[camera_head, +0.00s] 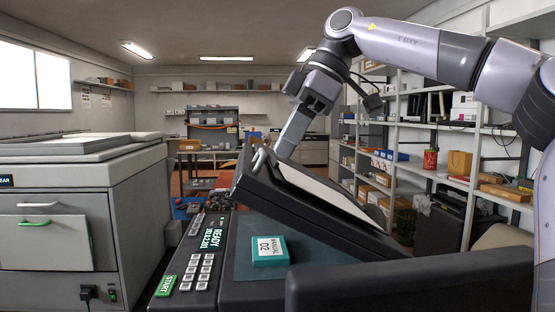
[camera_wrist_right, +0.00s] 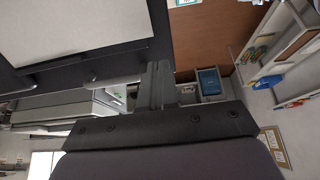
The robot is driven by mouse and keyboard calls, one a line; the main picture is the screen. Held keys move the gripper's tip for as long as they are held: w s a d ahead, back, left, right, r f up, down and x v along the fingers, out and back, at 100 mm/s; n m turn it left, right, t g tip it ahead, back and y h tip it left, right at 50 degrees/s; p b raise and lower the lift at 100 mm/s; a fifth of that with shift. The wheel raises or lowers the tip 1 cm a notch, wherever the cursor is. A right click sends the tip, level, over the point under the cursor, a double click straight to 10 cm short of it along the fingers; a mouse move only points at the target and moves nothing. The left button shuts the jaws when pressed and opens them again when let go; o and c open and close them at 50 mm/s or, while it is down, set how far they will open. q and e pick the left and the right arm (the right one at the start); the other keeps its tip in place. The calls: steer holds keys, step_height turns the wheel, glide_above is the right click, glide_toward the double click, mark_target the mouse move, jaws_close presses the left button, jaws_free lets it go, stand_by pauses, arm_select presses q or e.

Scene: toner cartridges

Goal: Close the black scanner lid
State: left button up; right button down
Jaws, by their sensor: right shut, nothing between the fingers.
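The black scanner lid (camera_head: 300,212) stands tilted open above the scanner bed (camera_head: 245,268), its left end high and its right end low. A pale panel (camera_head: 325,190) covers much of its upper face. My right gripper (camera_head: 262,158) is shut and empty at the lid's raised left end; I cannot tell whether it touches. In the right wrist view, the lid (camera_wrist_right: 135,55) fills the upper left, beside my right gripper's fingertips (camera_wrist_right: 158,72). A teal box labelled MANUAL 02 (camera_head: 269,251) lies on the bed, in front of the lid. My left gripper is not in view.
A control panel (camera_head: 195,262) with a green START key runs along the scanner's left side. A large grey machine (camera_head: 75,205) stands at the left. Shelves (camera_head: 440,130) with boxes line the right wall. A dark block (camera_head: 410,285) is at the lower right.

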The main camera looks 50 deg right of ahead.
mark_target(267, 182)
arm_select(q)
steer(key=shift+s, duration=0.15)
arm_select(e)
steer(key=shift+x, duration=1.7)
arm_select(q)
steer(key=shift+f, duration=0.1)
arm_select(e)
steer(key=shift+f, duration=0.2)
